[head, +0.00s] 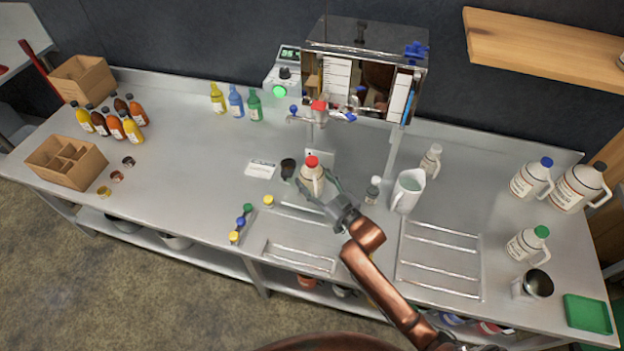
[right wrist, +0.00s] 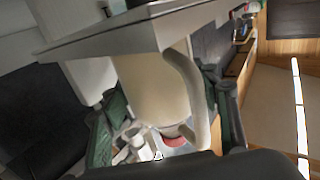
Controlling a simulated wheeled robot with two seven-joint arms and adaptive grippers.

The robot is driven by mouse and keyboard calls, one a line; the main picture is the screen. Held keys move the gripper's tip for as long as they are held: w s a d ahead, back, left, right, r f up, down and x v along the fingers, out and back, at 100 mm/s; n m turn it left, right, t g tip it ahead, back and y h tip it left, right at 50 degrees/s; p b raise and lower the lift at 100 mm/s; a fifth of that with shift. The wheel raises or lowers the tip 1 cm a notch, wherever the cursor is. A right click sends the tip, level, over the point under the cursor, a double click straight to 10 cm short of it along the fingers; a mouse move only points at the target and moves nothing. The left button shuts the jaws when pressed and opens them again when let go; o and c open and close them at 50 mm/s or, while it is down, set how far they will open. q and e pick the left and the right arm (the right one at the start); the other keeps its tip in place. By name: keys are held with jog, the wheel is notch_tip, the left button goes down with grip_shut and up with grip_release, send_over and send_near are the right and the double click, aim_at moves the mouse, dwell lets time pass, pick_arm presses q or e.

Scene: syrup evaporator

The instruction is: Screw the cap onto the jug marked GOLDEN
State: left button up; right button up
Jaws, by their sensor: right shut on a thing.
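A cream jug (head: 311,182) with a red cap (head: 312,161) on its mouth is near the middle of the bench, below the evaporator. My right gripper (head: 318,190) is shut on this jug from the right. In the right wrist view the jug's body and handle (right wrist: 188,85) fill the space between the fingers, with the red cap (right wrist: 178,132) at its end. The label is too small to read, so I cannot tell whether it says GOLDEN. Loose caps lie to the left: green (head: 247,208), blue (head: 240,221) and yellow (head: 268,200). My left gripper is not in view.
The evaporator (head: 362,75) stands behind the jug. A dark cup (head: 288,167) is close on its left, a small bottle (head: 373,190) and a white pitcher (head: 408,190) on its right. Several capped jugs (head: 527,245) stand far right.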

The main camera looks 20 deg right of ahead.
aim_at(317, 175)
jog(key=c, duration=1)
jog(key=shift+r, duration=0.15)
jog(key=shift+c, duration=0.2)
jog(key=shift+r, duration=0.3)
notch_tip(317, 175, up, 3)
jog(key=shift+r+p, duration=0.15)
jog(key=shift+p, duration=0.8)
jog(key=s+r+p, duration=0.2)
jog(key=s+r, duration=0.2)
jog(key=r, duration=0.1)
jog(key=shift+s, duration=0.3)
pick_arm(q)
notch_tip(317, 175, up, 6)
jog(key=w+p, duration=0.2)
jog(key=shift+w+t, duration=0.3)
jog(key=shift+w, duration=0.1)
pick_arm(e)
jog(key=s+r, duration=0.4)
jog(key=s, duration=0.5)
jog(key=shift+s+d, duration=0.2)
